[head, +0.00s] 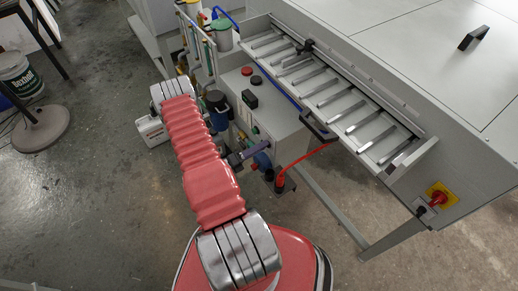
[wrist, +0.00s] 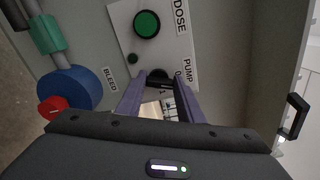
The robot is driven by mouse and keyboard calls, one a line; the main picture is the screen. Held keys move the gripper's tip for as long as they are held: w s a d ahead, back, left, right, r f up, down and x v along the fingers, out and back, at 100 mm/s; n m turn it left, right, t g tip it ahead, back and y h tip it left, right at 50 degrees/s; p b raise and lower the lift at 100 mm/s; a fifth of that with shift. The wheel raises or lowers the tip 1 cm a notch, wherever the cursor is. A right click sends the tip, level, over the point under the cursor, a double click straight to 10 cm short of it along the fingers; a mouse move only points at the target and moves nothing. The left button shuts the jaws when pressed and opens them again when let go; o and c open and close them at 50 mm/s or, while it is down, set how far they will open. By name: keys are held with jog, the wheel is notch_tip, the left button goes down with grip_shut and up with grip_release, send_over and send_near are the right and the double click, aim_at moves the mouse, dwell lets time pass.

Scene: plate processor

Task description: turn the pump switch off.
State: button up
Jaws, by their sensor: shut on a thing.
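The pump switch (wrist: 158,75) is a small black knob on a white panel marked PUMP in the wrist view. My gripper (wrist: 160,82) has its two purple fingers closed around the knob from both sides. The label beside the knob is partly covered by the fingers, and I cannot read which way the knob points. In the head view my gripper (head: 257,148) is at the front of the grey control box (head: 286,128); the switch itself is too small to make out there.
A green DOSE button (wrist: 147,24) sits just above the switch. A blue round fitting (wrist: 68,92) with a red handle (wrist: 53,107) is at the left. A black handle (wrist: 296,112) juts out at the right. A red hose (head: 305,157) runs beside the control box.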

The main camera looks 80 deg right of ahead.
jog(key=n, duration=0.4)
jog(key=shift+w+d+f, duration=0.15)
jog(key=shift+w+d, duration=0.05)
jog(key=shift+n, duration=0.3)
jog(key=o, duration=1.1)
jog(key=shift+a, duration=0.1)
jog(key=shift+c, duration=0.2)
jog(key=v, duration=1.3)
jog(key=shift+w+a, duration=0.15)
jog(key=shift+a, duration=0.2)
